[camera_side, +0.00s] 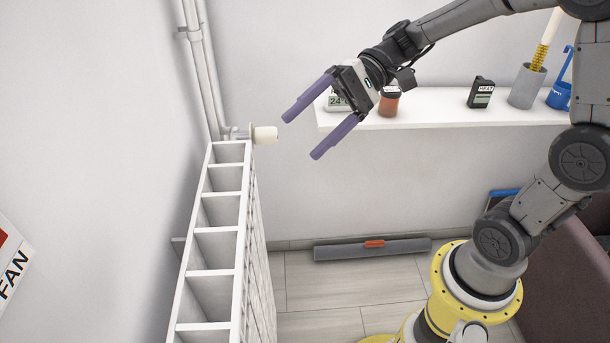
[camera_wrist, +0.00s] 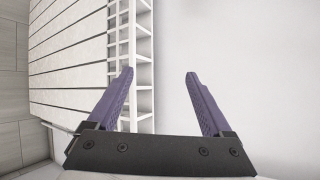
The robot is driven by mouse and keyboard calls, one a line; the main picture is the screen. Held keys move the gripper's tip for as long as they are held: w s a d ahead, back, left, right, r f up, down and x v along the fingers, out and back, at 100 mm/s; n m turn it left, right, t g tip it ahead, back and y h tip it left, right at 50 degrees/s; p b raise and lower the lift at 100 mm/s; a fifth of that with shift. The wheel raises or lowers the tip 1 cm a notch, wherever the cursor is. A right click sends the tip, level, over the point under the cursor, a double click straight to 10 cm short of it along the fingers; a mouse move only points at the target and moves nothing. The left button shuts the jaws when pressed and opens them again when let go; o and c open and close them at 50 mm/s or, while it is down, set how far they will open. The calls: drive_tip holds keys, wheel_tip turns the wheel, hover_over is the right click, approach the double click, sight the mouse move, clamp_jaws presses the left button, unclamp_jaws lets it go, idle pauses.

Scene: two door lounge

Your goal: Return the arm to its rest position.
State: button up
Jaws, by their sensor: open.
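My gripper (camera_side: 301,128) has two purple fingers. In the side view it hangs in the air in front of the white shelf, pointing down and to the left. It is open, with nothing between the fingers. In the wrist view my gripper (camera_wrist: 158,75) also shows spread and empty. My arm reaches in from the upper right, above its yellow base. The white radiator valve knob (camera_side: 265,135) is a short way left of the fingertips, apart from them.
The white radiator (camera_side: 212,251) stands left and also shows in the wrist view (camera_wrist: 75,60). The white shelf (camera_side: 440,111) holds a brown jar (camera_side: 390,101), a black box (camera_side: 481,92) and a grey cup (camera_side: 526,87). A grey rolled strip (camera_side: 340,251) lies on the floor. A brown sofa (camera_side: 567,255) is lower right.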

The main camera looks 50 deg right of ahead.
drive_tip(key=s+a+n+h, duration=0.1)
drive_tip(key=s+n+h, duration=0.25)
drive_tip(key=s, duration=0.55)
drive_tip(key=s+d+f+n+t+h, duration=0.3)
drive_tip(key=s+d+h, duration=0.3)
drive_tip(key=d+h, duration=0.3)
drive_tip(key=d, duration=0.3)
drive_tip(key=shift+s+d+f, duration=0.2)
drive_tip(key=shift+f, duration=0.2)
drive_tip(key=shift+h, duration=0.25)
